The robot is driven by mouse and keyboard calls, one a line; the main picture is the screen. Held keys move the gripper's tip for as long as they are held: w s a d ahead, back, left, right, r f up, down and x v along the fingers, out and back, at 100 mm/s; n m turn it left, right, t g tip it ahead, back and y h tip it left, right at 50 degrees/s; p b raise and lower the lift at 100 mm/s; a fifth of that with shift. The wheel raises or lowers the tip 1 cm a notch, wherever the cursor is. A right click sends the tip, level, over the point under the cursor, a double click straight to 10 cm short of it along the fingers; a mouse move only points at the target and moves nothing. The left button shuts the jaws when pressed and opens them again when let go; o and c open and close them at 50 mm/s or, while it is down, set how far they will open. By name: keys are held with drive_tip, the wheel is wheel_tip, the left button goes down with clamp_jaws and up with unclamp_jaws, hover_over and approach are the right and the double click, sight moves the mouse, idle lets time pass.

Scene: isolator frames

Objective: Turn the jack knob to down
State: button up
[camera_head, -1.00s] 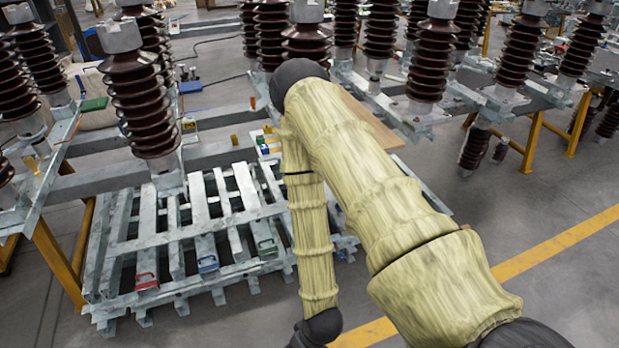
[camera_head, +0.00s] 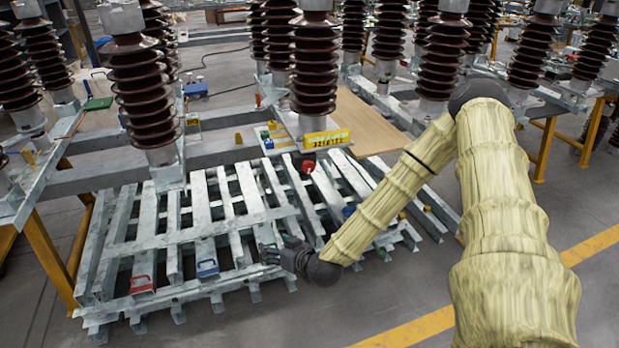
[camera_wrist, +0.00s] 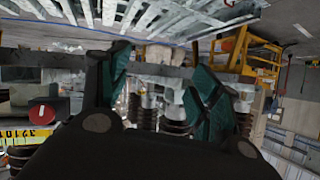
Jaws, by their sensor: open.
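A red round knob (camera_head: 307,166) on a dark mount sits below a yellow scale plate (camera_head: 326,139) with dark marks, near the foot of an insulator. I take it for the jack knob. In the wrist view the red knob (camera_wrist: 42,114) is at the left edge, with the yellow plate (camera_wrist: 18,134) below it. My gripper (camera_head: 270,257) is over the metal slats, below and left of the knob, apart from it. In the wrist view its two teal-lined fingers (camera_wrist: 160,80) stand apart with nothing held between them.
Grey slatted metal frames (camera_head: 200,222) lie beneath my gripper, with a red-handled clamp (camera_head: 142,284) and a blue clamp (camera_head: 207,268) at their front edge. Tall brown insulators (camera_head: 314,70) stand close behind the knob. A wooden board (camera_head: 365,125) lies to its right.

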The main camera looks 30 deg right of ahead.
drive_tip(key=w+d+r+m+t+h+b, duration=0.1)
drive_tip(key=w+d+r+t+h+b, duration=0.25)
drive_tip(key=d, duration=0.55)
drive_tip(key=m+t+h+b, duration=0.1)
drive_tip(key=t+h+b, duration=0.1)
drive_tip(key=h, duration=0.1)
approach(309, 169)
drive_tip(key=shift+g, duration=0.25)
drive_tip(key=x, duration=0.9)
drive_tip(key=shift+w+d+r, duration=0.1)
drive_tip(key=shift+w, duration=0.25)
drive_tip(key=c, duration=1)
